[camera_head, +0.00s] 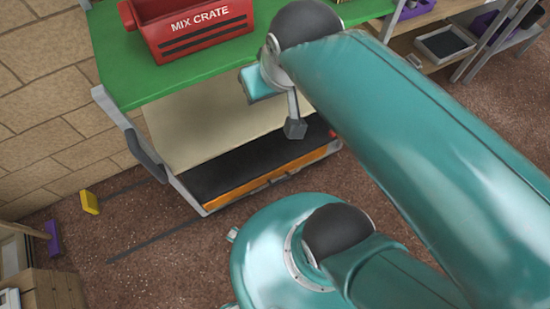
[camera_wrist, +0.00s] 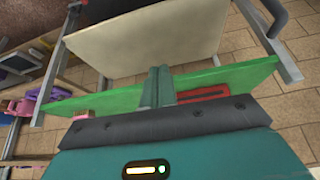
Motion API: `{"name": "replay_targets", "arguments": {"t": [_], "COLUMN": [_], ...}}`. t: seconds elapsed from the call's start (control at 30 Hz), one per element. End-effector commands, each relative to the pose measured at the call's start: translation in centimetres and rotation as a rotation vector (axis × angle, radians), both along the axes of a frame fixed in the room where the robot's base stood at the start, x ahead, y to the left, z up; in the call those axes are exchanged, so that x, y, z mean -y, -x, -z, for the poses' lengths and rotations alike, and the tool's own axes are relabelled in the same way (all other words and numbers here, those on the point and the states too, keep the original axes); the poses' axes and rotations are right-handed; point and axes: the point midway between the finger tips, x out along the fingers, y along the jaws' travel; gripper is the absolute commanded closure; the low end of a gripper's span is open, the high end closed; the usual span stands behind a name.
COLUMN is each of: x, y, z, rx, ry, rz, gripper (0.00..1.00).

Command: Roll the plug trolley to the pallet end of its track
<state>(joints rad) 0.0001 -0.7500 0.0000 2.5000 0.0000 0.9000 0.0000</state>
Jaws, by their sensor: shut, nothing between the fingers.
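The plug trolley has a green top (camera_head: 120,72), a cream back panel (camera_head: 215,118) and a black lower deck with an orange front edge (camera_head: 245,190). A grey handle (camera_head: 145,155) is at its left end. In the wrist view its green top (camera_wrist: 235,80) and cream panel (camera_wrist: 140,40) appear upside down. Two dark track rails (camera_head: 150,237) show on the floor left of the trolley. My gripper (camera_head: 294,128) is shut and empty, in front of the cream panel; its fingers (camera_wrist: 160,85) also show in the wrist view. I cannot tell whether it touches the trolley.
A red mix crate (camera_head: 195,28) stands on the green top. A yellow block (camera_head: 89,202) sits by the far rail's left end. A purple piece (camera_head: 53,238) and a wooden crate-like object (camera_head: 50,290) are at lower left. Shelves (camera_head: 470,50) stand at upper right. A brick wall is left.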

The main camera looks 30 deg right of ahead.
Motion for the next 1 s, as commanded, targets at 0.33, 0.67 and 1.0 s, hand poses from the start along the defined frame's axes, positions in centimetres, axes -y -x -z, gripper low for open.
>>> {"name": "replay_targets", "arguments": {"t": [0.33,0.67,1.0], "x": [0.00,0.00,0.00], "y": [0.00,0.00,0.00], "z": [0.00,0.00,0.00], "rx": [0.000,0.000,0.000], "ry": [0.000,0.000,0.000], "rz": [0.000,0.000,0.000], "gripper": [1.00,0.59,0.64]}}
